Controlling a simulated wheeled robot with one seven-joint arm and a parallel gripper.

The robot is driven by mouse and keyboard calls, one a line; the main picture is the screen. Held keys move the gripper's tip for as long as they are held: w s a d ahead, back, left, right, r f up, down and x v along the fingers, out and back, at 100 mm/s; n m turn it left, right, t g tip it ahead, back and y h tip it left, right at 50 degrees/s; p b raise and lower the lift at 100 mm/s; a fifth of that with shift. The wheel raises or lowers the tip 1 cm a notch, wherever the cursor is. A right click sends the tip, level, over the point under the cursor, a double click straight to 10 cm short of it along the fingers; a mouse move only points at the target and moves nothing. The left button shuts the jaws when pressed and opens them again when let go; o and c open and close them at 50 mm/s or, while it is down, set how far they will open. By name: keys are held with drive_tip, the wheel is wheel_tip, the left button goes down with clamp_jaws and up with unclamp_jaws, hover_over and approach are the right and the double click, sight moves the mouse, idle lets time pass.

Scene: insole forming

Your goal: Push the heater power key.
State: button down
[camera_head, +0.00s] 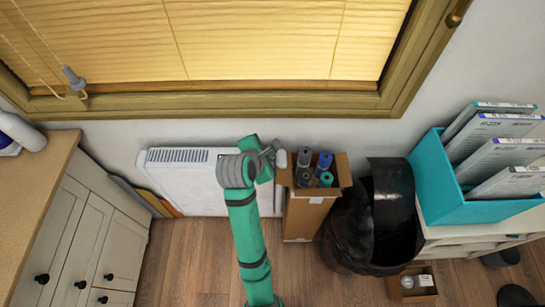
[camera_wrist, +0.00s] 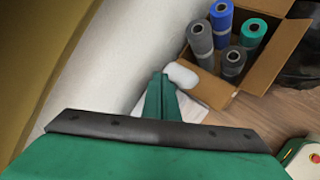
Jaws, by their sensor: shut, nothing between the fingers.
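The heater (camera_head: 190,178) is a white flat panel with a slotted top grille, standing against the wall below the window. My arm crosses in front of its right part. My gripper (camera_head: 272,148) is at the heater's upper right end. In the wrist view my gripper (camera_wrist: 160,78) is shut and empty, with its tips beside a white rounded part (camera_wrist: 182,75) at the heater's end. I cannot tell whether they touch it. More of the heater (camera_wrist: 190,108) shows behind the fingers. The power key cannot be made out in either view.
A cardboard box (camera_head: 303,213) with several grey, blue and green rolls stands just right of the heater. A black bin (camera_head: 345,235) and a teal file holder (camera_head: 430,178) are farther right. A cabinet (camera_head: 85,235) stands left. Wooden floor is open in front.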

wheel_tip(320, 180, up, 5)
drive_tip(key=shift+f, duration=0.1)
idle(0.4)
drive_tip(key=shift+f, duration=0.1)
idle(0.4)
